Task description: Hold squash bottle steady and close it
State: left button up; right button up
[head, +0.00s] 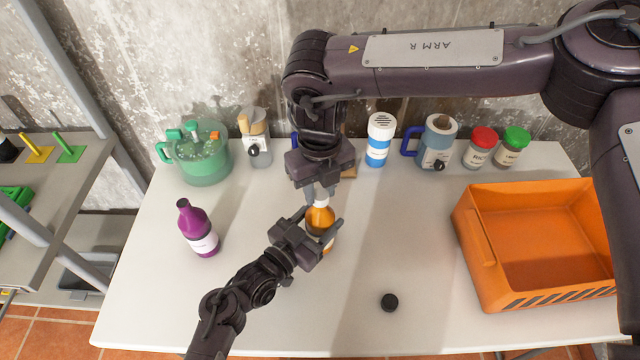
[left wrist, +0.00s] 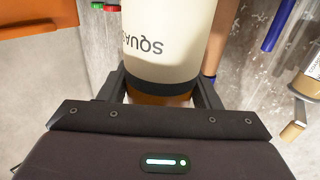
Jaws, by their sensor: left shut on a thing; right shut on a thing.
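The squash bottle (head: 319,218) is orange with a pale label and stands on the white table in the middle of the head view. My left gripper (head: 322,238) is shut around its body from the near side. In the left wrist view the bottle's label (left wrist: 165,35), reading "SQUAS" upside down, sits between the two fingers. My right gripper (head: 321,191) points down at the bottle's top and is shut on a small pale piece there, which looks like the cap. The fingers partly hide it, and I cannot tell how it sits on the neck.
A black cap (head: 389,301) lies on the table near the front. A purple bottle (head: 199,232) stands left, an orange crate (head: 480,240) right. A green pot (head: 204,160), blue-white canister (head: 379,142), blue-handled jug (head: 437,145) and two jars (head: 480,148) line the back.

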jog(key=shift+f, duration=0.5)
dwell(0.5)
pick_arm(q)
jog(key=o, duration=0.6)
jog(key=c, duration=0.5)
pick_arm(e)
jog(key=m, duration=1.3)
jog(key=shift+m, duration=0.4)
jog(key=o, duration=0.7)
